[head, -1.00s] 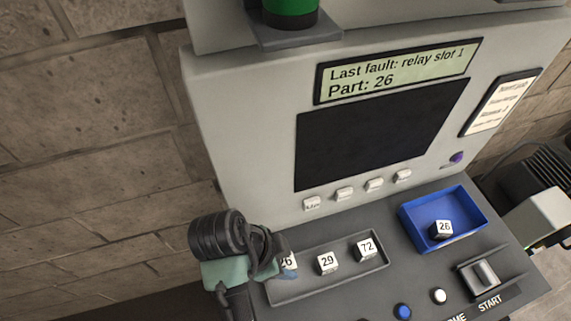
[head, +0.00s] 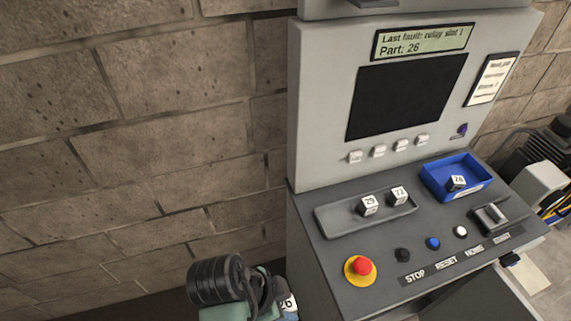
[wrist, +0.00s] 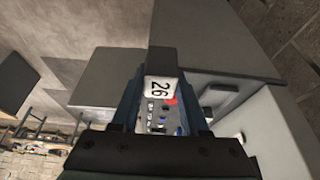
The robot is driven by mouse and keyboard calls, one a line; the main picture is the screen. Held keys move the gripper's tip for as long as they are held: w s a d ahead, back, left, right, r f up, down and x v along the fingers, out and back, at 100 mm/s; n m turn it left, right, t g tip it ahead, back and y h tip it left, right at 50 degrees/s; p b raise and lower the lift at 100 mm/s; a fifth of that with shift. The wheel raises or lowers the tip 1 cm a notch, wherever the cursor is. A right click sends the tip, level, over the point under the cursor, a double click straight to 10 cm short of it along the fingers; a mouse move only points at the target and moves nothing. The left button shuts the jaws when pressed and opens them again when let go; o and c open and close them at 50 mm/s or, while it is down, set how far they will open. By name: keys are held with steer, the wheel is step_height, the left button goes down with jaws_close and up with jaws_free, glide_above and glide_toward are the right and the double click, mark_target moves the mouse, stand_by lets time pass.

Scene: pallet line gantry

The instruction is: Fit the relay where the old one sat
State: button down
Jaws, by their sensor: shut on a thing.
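My gripper (wrist: 160,98) is shut on a relay (wrist: 159,86), a white-and-black cube marked 26. In the head view the held relay (head: 287,304) is at the bottom edge, left of the console and clear of it, partly hidden by my gripper. The display (head: 422,41) reads "Last fault: relay slot 1, Part: 26". Another relay (head: 456,182) marked 26 lies in the blue bin (head: 433,184). No relay slot can be made out.
The grey tray (head: 335,223) on the console holds cubes marked 29 (head: 368,205) and 72 (head: 398,196). A red stop button (head: 362,266), other buttons and a switch (head: 491,217) line the console's front. A block wall (head: 150,120) stands behind, at left.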

mark_target(287, 308)
steer(key=shift+s+f+n, duration=0.15)
steer(key=shift+f+n, duration=0.35)
steer(key=shift+f, duration=0.05)
step_height(287, 308, down, 8)
steer(key=w+n+t+y+b, duration=0.2)
steer(key=n+t+y+b, duration=0.1)
steer(key=n, duration=1)
steer(key=y+b, duration=0.1)
steer(key=b, duration=0.1)
steer(key=shift+w+d+b, duration=0.15)
steer(key=shift+b, duration=0.15)
steer(key=shift+d, duration=0.1)
